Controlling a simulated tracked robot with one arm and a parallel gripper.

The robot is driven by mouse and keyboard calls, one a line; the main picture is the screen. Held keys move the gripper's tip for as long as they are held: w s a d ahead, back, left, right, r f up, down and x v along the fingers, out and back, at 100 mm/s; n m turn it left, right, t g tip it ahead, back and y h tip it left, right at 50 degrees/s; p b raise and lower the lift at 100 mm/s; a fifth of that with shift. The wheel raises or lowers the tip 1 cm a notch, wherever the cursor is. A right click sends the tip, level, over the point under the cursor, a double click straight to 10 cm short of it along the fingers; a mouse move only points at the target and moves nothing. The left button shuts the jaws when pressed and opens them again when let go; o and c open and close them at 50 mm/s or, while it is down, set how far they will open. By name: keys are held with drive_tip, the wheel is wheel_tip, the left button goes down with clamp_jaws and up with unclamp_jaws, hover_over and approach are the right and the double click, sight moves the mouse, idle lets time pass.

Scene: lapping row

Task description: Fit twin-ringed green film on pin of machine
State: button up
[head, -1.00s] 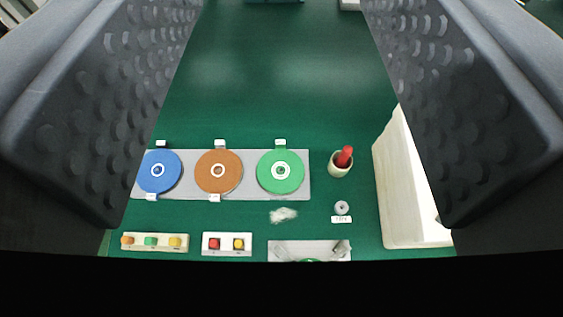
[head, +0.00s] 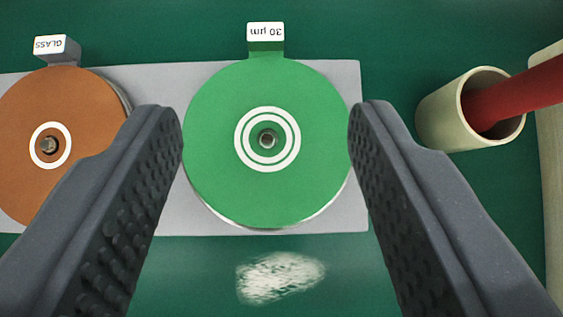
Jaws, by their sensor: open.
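The green film (head: 218,170) is a round disc with two white rings around its centre hole. It lies on a grey plate with a pin (head: 268,139) showing through its middle, and its tab at the back reads "30 µm". My gripper (head: 266,125) is open, with one finger at the left edge of the green film and one at the right edge. Nothing is held between the fingers. I cannot tell whether the fingers touch the disc. No machine shows clearly in the head view now.
A brown disc (head: 95,105) with one white ring and a tab marked "GLASS" lies on the same grey plate (head: 345,85) to the left. A cream cup (head: 440,118) holding a red object (head: 515,95) stands close on the right. A whitish patch (head: 280,277) lies in front on the green surface.

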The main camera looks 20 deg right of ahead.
drive_tip(key=b, duration=0.2)
approach(265, 26)
drive_tip(key=x, duration=0.2)
drive_tip(key=shift+w+d+f, duration=0.15)
drive_tip(key=shift+f, duration=0.3)
drive_tip(key=shift+b+x, duration=0.8)
drive_tip(key=shift+x, duration=2.1)
drive_tip(key=shift+w+r, duration=0.15)
drive_tip(key=c, duration=1.1)
